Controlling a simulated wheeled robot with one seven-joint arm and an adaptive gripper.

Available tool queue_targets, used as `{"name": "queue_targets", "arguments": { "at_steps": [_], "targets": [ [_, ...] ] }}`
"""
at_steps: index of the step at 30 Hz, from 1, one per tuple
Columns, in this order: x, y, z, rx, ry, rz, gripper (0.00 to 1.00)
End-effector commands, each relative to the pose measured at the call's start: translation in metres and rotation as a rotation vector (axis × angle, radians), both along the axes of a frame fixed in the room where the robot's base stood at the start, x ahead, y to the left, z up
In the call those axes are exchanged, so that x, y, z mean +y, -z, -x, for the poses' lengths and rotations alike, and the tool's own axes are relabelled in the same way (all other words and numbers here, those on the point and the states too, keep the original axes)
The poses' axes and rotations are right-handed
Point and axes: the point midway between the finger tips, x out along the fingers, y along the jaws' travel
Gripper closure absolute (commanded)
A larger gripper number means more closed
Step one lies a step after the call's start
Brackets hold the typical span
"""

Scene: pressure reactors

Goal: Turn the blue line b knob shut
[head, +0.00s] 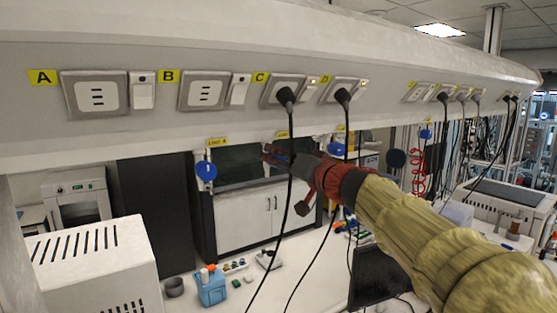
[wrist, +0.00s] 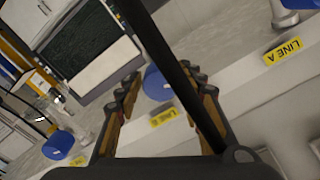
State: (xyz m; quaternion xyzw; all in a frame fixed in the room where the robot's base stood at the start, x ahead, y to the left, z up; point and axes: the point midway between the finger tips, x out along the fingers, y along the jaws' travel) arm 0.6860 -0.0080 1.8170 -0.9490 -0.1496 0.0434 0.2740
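The blue line B knob (wrist: 155,84) shows in the wrist view above its yellow LINE B label (wrist: 163,117). It lies between the two fingers of my gripper (wrist: 166,82), with gaps at the sides. I cannot tell how far ahead of the fingertips it is. My gripper is open and empty. In the head view my gripper (head: 274,153) is just below the yellow line B label (head: 282,134), and the knob is hidden or nearly so behind it. The knob's handle direction cannot be made out.
A black cord (head: 290,160) hangs in front of my gripper; a dark cord (wrist: 172,65) crosses the wrist view. Blue knobs stand to the left (head: 206,171) and right (head: 336,149). A row of sockets (head: 205,90) runs above. A white bench lies below.

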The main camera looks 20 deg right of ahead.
Motion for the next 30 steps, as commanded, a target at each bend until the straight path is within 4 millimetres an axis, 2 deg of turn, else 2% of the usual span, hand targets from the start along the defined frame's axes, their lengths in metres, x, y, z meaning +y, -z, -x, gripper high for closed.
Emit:
{"name": "queue_targets", "arguments": {
  "at_steps": [16,23,30],
  "targets": [
    [-0.0001,0.0001,0.0001,0.000,0.000,0.000,0.94],
    [-0.0002,0.0011,-0.0001,0.006,0.000,-0.017,0.94],
    [-0.0005,0.0033,-0.0004,0.038,0.000,-0.118,0.94]
  ]
}}
